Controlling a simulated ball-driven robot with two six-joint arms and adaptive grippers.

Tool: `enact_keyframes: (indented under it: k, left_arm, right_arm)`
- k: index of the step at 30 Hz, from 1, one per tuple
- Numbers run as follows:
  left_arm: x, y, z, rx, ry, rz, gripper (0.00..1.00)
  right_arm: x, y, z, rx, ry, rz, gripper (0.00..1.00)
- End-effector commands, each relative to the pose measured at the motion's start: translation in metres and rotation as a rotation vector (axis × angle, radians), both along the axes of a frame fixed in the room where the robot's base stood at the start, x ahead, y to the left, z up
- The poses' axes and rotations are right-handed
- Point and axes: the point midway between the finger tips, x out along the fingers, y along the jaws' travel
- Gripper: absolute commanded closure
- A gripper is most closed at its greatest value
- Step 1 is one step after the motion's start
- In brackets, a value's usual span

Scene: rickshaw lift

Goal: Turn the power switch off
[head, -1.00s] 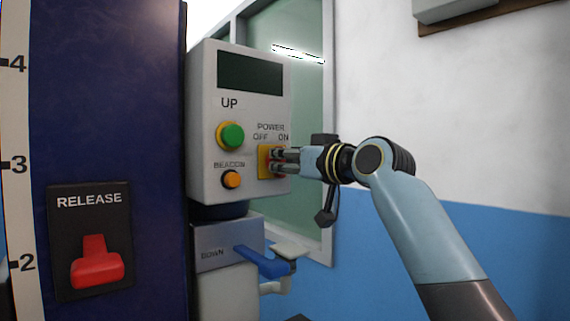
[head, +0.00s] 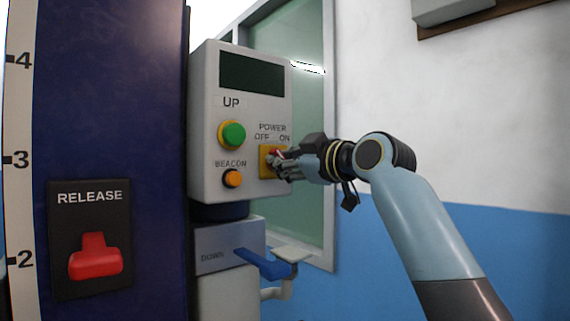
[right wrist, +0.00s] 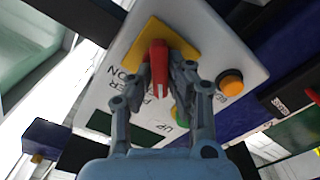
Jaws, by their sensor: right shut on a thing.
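The power switch has a red handle (right wrist: 158,62) on a yellow plate (head: 265,161), low on the right of the grey control box, under the POWER OFF / ON label. My right gripper (head: 281,166) reaches in from the right, its fingertips at the plate. In the right wrist view, the fingers (right wrist: 172,78) are closed about the red handle, one on each side. The handle is mostly covered in the head view, and I cannot tell whether it points to OFF or ON. My left gripper is not in view.
The control box (head: 207,120) also bears a green UP button (head: 233,134) and an orange BEACON button (head: 233,178). A blue DOWN lever (head: 262,264) sticks out below. A red RELEASE handle (head: 95,258) is on the blue column at left. The right side is open before the wall.

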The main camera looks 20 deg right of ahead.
Motion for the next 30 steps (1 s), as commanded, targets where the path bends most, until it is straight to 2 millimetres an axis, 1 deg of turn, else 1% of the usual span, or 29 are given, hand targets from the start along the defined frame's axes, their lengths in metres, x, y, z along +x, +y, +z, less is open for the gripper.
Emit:
enact_keyframes:
  k: [17,18,22,30]
  left_arm:
    - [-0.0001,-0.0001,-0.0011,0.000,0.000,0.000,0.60]
    - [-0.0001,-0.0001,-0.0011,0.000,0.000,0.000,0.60]
    - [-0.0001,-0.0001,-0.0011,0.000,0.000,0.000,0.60]
    - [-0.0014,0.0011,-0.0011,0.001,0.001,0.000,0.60]
  right_arm:
    - [-0.0001,0.0003,0.0000,-0.029,-0.011,0.000,1.00]
    - [-0.0001,0.0003,0.0000,-0.029,-0.011,0.000,0.79]
    - [-0.0001,0.0002,0.0000,-0.028,-0.010,0.000,0.62]
    - [-0.0008,-0.0003,-0.0001,-0.028,-0.010,0.000,0.62]
